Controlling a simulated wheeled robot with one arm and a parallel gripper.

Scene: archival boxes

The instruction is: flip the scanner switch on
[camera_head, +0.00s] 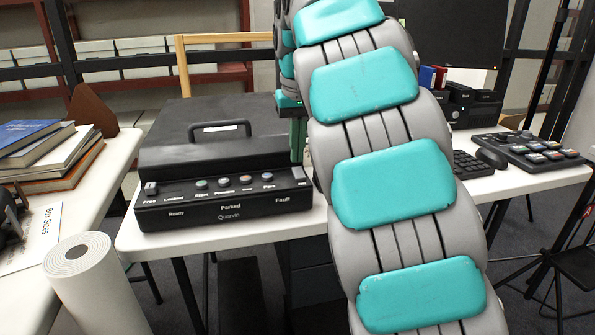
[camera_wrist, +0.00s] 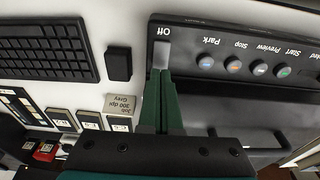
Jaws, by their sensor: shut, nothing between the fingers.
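The scanner (camera_head: 215,145) is a black box with a closed lid and handle on the white table, and a sloped front panel with several round buttons. Its switch (camera_wrist: 163,54) is a light grey lever by the label "Off" at the panel's end in the wrist view, where the picture is upside down. In the head view that end is the panel's right. My gripper (camera_wrist: 161,74) has dark green fingers, shut and empty, with tips right at the switch; I cannot tell if they touch it. In the head view its fingers (camera_head: 298,140) point down beside the scanner's right end.
A black keyboard (camera_wrist: 45,52) and a mouse (camera_wrist: 118,64) lie on the table beside the scanner. A button pad (camera_head: 530,150) sits further right. Books (camera_head: 45,155) and a paper roll (camera_head: 90,285) are at the left.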

